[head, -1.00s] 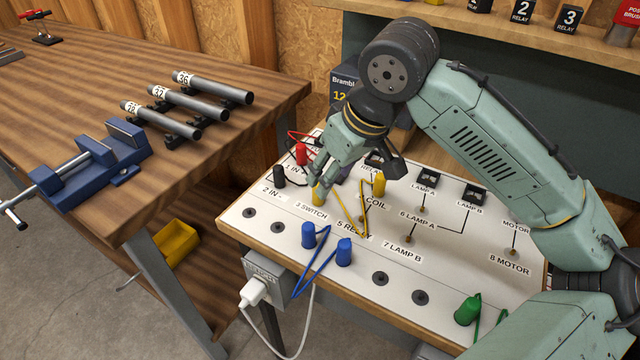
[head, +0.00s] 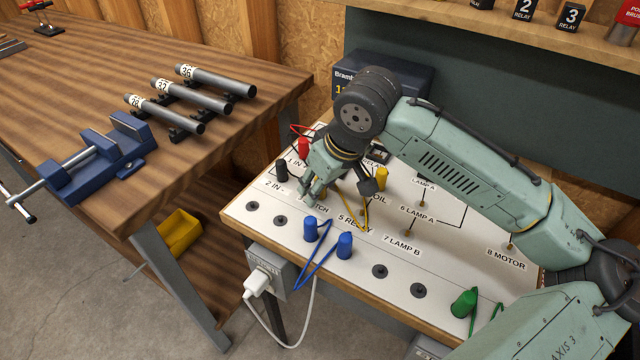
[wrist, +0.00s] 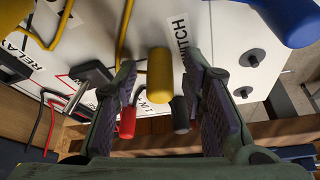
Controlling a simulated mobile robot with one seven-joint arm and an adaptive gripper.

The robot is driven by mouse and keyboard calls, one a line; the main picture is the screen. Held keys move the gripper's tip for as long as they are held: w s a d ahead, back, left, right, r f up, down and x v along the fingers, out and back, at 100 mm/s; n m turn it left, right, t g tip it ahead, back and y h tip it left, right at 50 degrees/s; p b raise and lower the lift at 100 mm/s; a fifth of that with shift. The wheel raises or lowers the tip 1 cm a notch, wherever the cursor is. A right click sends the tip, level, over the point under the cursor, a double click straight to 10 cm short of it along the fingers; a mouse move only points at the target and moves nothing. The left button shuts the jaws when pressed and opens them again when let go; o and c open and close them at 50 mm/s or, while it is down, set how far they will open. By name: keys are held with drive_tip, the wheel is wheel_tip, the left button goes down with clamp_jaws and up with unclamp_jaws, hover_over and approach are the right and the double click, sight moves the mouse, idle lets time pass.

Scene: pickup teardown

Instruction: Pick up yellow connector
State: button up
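A yellow connector (wrist: 160,75) shows between my two fingers in the wrist view, with a gap on each side. My gripper (wrist: 161,88) is open around it. In the head view my gripper (head: 312,190) is low over the panel near the switch label and hides this connector. A second yellow connector (head: 381,173) stands upright to its right. A yellow wire (head: 365,210) runs on the panel beside my gripper.
Two blue connectors (head: 344,245) with a blue wire stand nearby on the white panel (head: 290,240). A red connector (head: 303,149) and a black connector (head: 282,171) stand behind my gripper. A green connector (head: 464,303) is at the front right.

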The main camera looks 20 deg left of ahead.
clamp_jaws()
idle(0.3)
wheel_tip(320, 180, up, 10)
drive_tip(key=shift+r+b, duration=0.1)
drive_tip(key=shift+b, duration=0.4)
drive_tip(key=shift+f, duration=0.2)
